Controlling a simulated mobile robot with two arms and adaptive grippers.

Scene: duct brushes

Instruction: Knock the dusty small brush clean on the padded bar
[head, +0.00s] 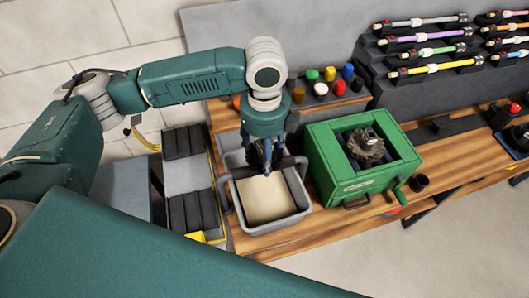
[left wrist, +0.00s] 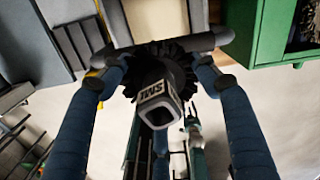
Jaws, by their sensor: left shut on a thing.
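My left gripper (head: 267,170) hangs over the grey bin (head: 270,226) in the head view. In the left wrist view its two blue fingers (left wrist: 158,70) are shut on a small brush (left wrist: 158,84) with dark bristles and a grey square socket bearing a label. The dark padded bar (head: 289,162) spans the back part of the bin. In the left wrist view the bar (left wrist: 195,42) lies right behind the bristles; I cannot tell whether they touch. The brush is mostly hidden in the head view. My right gripper is not in view.
The bin has a pale beige floor. A green box (head: 346,183) with a crank and a round bristle brush (head: 366,147) stands close to its right. Dark slotted trays (head: 185,209) lie left. Coloured caps (head: 330,74) and racked handles (head: 420,36) are behind.

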